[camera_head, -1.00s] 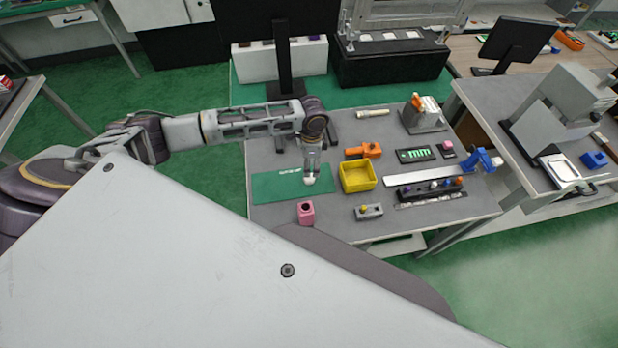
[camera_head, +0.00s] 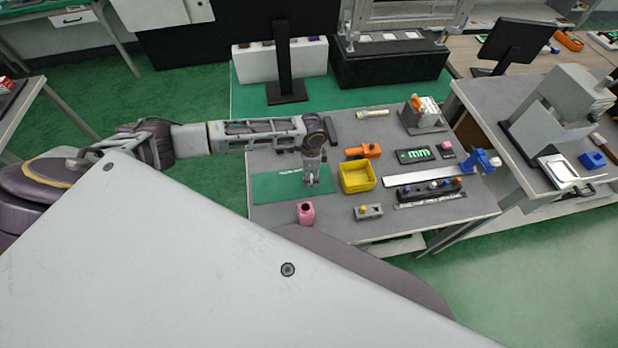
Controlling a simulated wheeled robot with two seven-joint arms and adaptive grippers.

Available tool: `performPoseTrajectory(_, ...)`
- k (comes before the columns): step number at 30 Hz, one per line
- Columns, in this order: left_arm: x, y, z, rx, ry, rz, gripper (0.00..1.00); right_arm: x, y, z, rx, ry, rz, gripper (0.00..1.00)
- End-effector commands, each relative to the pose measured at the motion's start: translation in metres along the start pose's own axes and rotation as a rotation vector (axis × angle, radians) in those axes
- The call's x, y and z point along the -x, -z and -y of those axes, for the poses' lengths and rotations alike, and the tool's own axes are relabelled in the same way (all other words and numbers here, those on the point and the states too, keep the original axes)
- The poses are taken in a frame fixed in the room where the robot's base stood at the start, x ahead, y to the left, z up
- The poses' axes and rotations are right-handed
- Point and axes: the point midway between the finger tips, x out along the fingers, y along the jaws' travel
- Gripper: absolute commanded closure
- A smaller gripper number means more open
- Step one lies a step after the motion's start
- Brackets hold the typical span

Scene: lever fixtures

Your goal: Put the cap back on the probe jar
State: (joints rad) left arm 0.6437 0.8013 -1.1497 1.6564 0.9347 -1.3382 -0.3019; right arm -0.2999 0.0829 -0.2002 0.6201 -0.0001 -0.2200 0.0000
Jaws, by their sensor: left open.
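A pink jar (camera_head: 305,212) with a dark open top stands upright near the table's front left edge, in front of the green mat (camera_head: 275,187). I take it to be the probe jar. My left gripper (camera_head: 312,184) points down over the right part of the mat, behind the jar and apart from it. Its fingers are open. I cannot make out a cap between or under the fingers; the gripper hides part of the mat there. My right gripper is not in view.
A yellow bin (camera_head: 357,177) stands just right of the gripper. The mat's left part is clear.

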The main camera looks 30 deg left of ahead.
Motion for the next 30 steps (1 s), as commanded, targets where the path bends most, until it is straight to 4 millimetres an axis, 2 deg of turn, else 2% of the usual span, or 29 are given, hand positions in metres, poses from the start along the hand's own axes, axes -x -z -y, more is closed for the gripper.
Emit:
performPoseTrajectory(7, -0.019, 0.000, 0.000, 0.000, 0.000, 0.001, 0.38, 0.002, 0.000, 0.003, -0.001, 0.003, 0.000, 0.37)
performPoseTrajectory(21, -0.020, 0.000, 0.000, 0.000, 0.000, 0.001, 0.38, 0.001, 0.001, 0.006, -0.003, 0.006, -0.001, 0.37)
performPoseTrajectory(22, -0.020, 0.000, 0.000, 0.000, 0.000, 0.001, 0.40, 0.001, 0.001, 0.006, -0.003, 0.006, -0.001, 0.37)
performPoseTrajectory(28, -0.020, -0.001, 0.000, 0.000, 0.000, 0.001, 0.65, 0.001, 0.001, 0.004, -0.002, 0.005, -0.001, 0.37)
performPoseTrajectory(30, -0.020, -0.001, 0.000, 0.000, 0.000, 0.001, 0.65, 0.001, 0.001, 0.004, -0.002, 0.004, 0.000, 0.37)
